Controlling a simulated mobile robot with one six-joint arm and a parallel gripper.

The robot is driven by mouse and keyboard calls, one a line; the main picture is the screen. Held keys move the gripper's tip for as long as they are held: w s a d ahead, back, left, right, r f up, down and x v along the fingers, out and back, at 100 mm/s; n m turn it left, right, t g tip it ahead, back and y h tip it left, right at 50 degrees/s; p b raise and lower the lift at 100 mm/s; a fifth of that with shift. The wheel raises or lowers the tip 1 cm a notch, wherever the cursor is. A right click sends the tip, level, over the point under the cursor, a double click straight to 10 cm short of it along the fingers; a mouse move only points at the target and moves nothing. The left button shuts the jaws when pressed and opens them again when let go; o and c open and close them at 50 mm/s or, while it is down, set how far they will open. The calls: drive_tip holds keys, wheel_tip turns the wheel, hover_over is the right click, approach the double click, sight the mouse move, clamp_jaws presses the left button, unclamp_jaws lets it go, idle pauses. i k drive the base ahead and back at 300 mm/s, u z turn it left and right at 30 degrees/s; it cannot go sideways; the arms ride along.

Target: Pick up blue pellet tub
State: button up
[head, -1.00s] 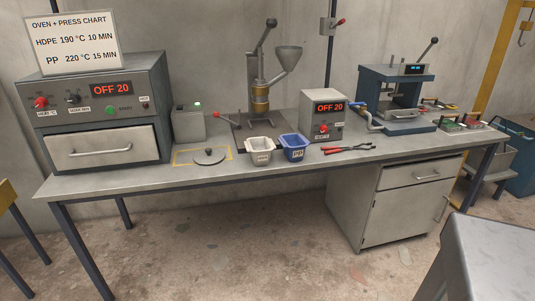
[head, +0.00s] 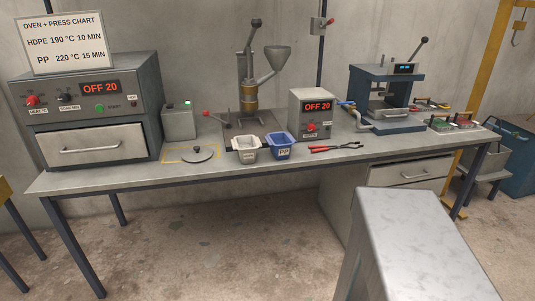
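The blue pellet tub (head: 280,151) stands upright on the grey workbench (head: 110,182), near its front edge and around the middle. A white label on its front looks like "PP". A white tub (head: 244,155) of similar shape stands just to its left. My gripper is not in view.
Behind the tubs stands a press with a funnel (head: 277,56). A control box (head: 316,116) reading "OFF 20" is behind right, and red-handled tongs (head: 335,148) lie right. An oven (head: 92,110) fills the left end. A pale metal surface (head: 415,235) stands in the right foreground.

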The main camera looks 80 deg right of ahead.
sight(280, 143)
drive_tip(key=u, duration=0.2)
drive_tip(key=k, duration=1.85)
drive_tip(key=z, duration=1.3)
drive_tip(key=i, duration=0.3)
drive_tip(key=u, duration=0.45)
